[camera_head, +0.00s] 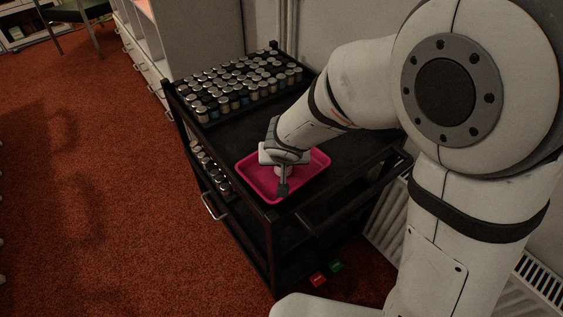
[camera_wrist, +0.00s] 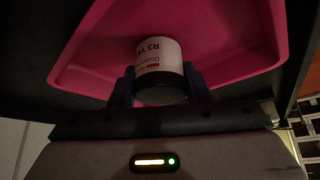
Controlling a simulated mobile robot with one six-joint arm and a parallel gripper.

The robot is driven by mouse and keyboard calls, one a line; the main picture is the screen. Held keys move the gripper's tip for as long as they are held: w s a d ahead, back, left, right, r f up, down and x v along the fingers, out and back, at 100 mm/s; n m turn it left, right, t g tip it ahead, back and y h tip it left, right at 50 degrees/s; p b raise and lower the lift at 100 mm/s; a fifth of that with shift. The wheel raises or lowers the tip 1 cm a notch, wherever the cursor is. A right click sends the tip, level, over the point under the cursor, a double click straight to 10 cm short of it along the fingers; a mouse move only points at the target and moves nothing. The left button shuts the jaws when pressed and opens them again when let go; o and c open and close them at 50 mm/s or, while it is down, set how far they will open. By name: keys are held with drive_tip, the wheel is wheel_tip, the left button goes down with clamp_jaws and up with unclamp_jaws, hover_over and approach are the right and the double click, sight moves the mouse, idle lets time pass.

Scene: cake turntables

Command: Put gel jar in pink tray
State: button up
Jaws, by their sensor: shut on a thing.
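The pink tray (camera_head: 315,165) lies on the top shelf of the black cart, at its near corner. My gripper (camera_head: 283,186) points down over the tray. In the wrist view my gripper (camera_wrist: 160,88) is shut on the gel jar (camera_wrist: 157,56), a small jar with a white label with red and black print and a dark end. The jar shows against the pink tray (camera_wrist: 90,60). I cannot tell whether the jar touches the tray floor. In the head view the jar is mostly hidden by my gripper.
The black cart (camera_head: 235,143) carries rows of several jars (camera_head: 240,85) at the back of its top shelf. More jars (camera_head: 208,168) stand on a lower shelf. A red box (camera_head: 318,280) and a green box (camera_head: 336,266) lie low by the cart. A radiator (camera_head: 385,225) is to the right.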

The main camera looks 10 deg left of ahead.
drive_tip(key=o, duration=0.5)
drive_tip(key=shift+f, duration=0.1)
drive_tip(key=o, duration=0.5)
